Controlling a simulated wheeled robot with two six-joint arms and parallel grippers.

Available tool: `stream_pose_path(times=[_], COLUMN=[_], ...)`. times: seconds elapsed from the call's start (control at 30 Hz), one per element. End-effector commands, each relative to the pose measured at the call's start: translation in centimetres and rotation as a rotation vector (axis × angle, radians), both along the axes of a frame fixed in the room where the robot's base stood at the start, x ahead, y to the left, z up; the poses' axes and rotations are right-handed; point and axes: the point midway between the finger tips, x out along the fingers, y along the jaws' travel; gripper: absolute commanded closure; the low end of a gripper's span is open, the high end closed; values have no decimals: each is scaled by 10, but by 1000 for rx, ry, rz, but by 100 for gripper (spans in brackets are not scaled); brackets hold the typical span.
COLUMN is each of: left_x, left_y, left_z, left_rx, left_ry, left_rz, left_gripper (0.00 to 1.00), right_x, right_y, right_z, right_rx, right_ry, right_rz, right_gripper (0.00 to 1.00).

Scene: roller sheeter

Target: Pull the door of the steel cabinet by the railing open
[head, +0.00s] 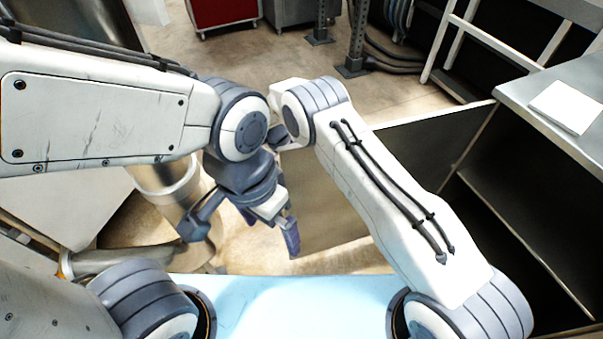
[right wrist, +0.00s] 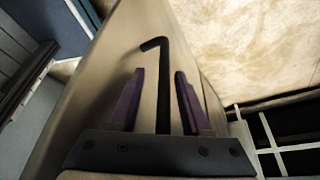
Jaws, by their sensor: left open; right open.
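In the head view the steel cabinet (head: 563,101) stands at the right, its dark inside showing. Its door (head: 335,195) stands swung out from the cabinet, partly behind my right arm. In the right wrist view the door panel (right wrist: 105,80) fills the middle. A black bent handle bar (right wrist: 155,75) on it shows between the two purple fingers of my right gripper (right wrist: 159,95). Those fingers are apart, with gaps to the bar on both sides. My right gripper is hidden in the head view. My left gripper (head: 246,228) is open and empty, left of the door.
A white railing (head: 455,45) stands behind the cabinet, and also shows in the right wrist view (right wrist: 268,145). A pale sheet (head: 566,107) lies on the cabinet top. A metal cylinder (head: 170,190) stands by my left gripper. Concrete floor (head: 270,65) is clear behind.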

Motion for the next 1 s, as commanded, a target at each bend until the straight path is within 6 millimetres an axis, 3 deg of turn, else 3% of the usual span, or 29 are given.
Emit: stream_pose_path(times=[0.27, 0.3, 0.43, 0.8, 1.0], left_x=[0, 0, 0, 0, 0], left_y=[0, 0, 0, 0, 0], left_z=[-4, 13, 35, 90, 105], left_rx=[1, 1, -1, 0, 0], left_ry=[1, 1, -1, 0, 0], left_rz=[0, 0, 0, 0, 0], left_gripper=[0, 0, 0, 0, 0], right_x=[7, 7, 9, 12, 12], right_y=[22, 23, 29, 35, 37], right_z=[50, 61, 77, 91, 93], right_rx=[3, 0, -1, -5, -5], right_ry=[-4, 0, 0, -1, -2], right_rz=[6, 4, 4, 4, 5], right_gripper=[53, 53, 53, 53, 53])
